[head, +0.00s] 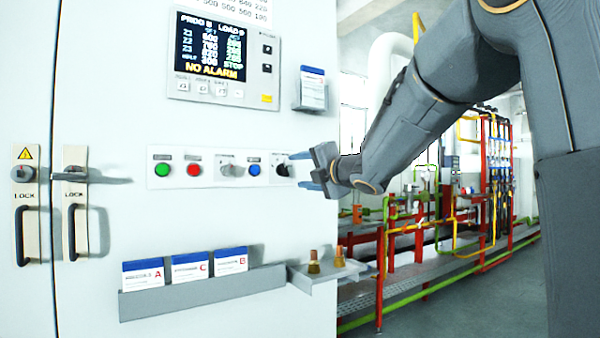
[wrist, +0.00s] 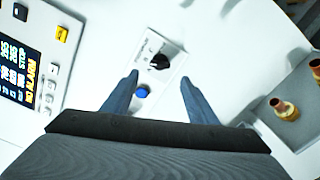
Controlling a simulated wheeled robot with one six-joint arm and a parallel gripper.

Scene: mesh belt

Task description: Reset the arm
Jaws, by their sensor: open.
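My gripper (head: 300,170) is at the right end of the button strip on the pale cabinet front, with its blue fingers pointing at the panel. In the wrist view my gripper (wrist: 160,88) is open, its two fingers apart with nothing between them. Beyond the fingers are a black rotary knob (wrist: 159,61) and a blue button (wrist: 142,91). In the head view the blue button (head: 254,170) is just left of the fingers, and the black knob (head: 282,170) is partly beside the fingertips. I cannot tell whether the fingers touch the panel.
A display (head: 210,47) reads "NO ALARM". Green (head: 162,170) and red (head: 194,170) buttons sit left on the strip. A card rack (head: 205,293) and a small shelf (head: 325,276) with two brass fittings (head: 314,262) jut out below. A card holder (head: 312,90) is above.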

